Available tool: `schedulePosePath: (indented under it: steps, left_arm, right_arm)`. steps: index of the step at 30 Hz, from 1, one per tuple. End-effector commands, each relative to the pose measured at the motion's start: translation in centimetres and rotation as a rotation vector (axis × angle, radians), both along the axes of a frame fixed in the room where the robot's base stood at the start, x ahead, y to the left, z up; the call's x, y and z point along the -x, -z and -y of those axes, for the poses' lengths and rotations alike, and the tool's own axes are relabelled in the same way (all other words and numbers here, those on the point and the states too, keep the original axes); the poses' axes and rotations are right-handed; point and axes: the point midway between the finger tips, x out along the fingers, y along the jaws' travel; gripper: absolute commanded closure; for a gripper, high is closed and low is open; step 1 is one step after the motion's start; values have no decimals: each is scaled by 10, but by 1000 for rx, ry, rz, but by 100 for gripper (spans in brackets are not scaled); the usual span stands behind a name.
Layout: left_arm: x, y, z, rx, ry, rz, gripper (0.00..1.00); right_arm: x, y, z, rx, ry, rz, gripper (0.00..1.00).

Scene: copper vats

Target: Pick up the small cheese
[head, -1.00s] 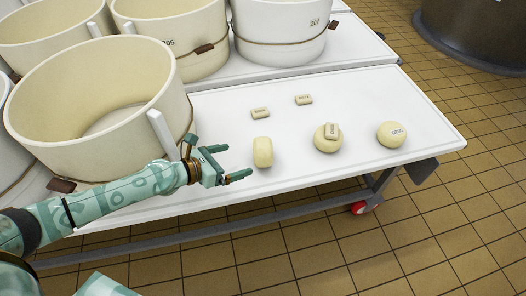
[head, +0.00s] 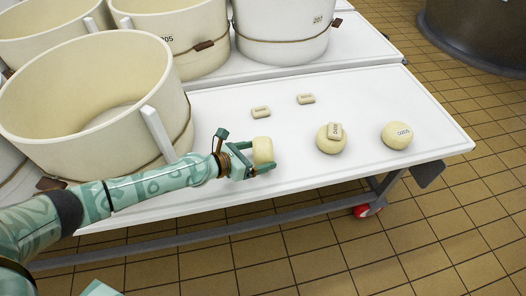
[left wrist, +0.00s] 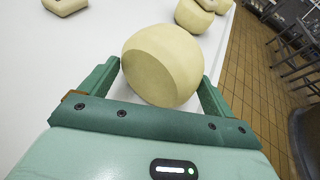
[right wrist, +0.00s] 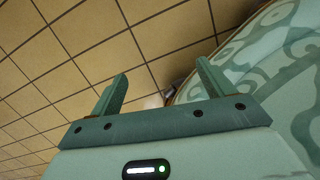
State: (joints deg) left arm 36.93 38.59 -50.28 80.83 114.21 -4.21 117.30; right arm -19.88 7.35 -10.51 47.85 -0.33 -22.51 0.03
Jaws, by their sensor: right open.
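A small pale-yellow cheese (head: 263,150) with rounded sides stands near the front edge of the white table. My left gripper (head: 258,158) has its fingers on either side of this cheese. In the left wrist view the cheese (left wrist: 162,65) fills the space between the fingertips (left wrist: 160,78); I cannot tell whether both fingers press on it. It looks to be still on the table. My right gripper (right wrist: 161,68) is open and empty above the tiled floor.
To the right are a round cheese (head: 326,145) with a small labelled block (head: 335,130) on it and another labelled round cheese (head: 397,136). Two small blocks (head: 261,112) (head: 306,98) lie behind. A large cream vat (head: 70,100) stands left, close to my left arm.

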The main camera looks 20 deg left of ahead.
Motion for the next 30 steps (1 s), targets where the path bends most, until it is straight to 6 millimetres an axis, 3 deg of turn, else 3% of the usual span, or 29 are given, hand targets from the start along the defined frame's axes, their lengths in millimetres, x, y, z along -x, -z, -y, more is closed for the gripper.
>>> schedulePosePath:
  steps: [1, 3, 11, 16, 19, 22, 27, 30]
  left_arm:
    - [0, 0, 0, 1, 0, 1, 42]
    - [-1, -1, 0, 1, 0, 3, 52]
    - [-1, -5, 0, 1, 0, 4, 52]
    - [-1, -23, 0, 0, -1, 9, 52]
    - [-2, -48, 0, 0, 0, 14, 52]
    - [-3, -75, 21, 2, 3, 19, 52]
    - [-4, -113, 53, 2, 2, 17, 52]
    - [-4, -120, 83, 4, 3, 11, 52]
  right_arm:
    - [0, 0, 0, 0, 0, 0, 19]
    - [0, 0, 0, 0, 0, 0, 19]
    - [-2, -2, 0, -1, 1, 5, 19]
    - [0, -11, -5, -10, 25, 17, 19]
    - [5, -24, -18, -28, 60, 31, 19]
    - [9, -44, -30, -48, 104, 54, 19]
    - [-12, -81, -29, -50, 104, 105, 19]
    - [-19, -95, -28, -50, 103, 121, 19]
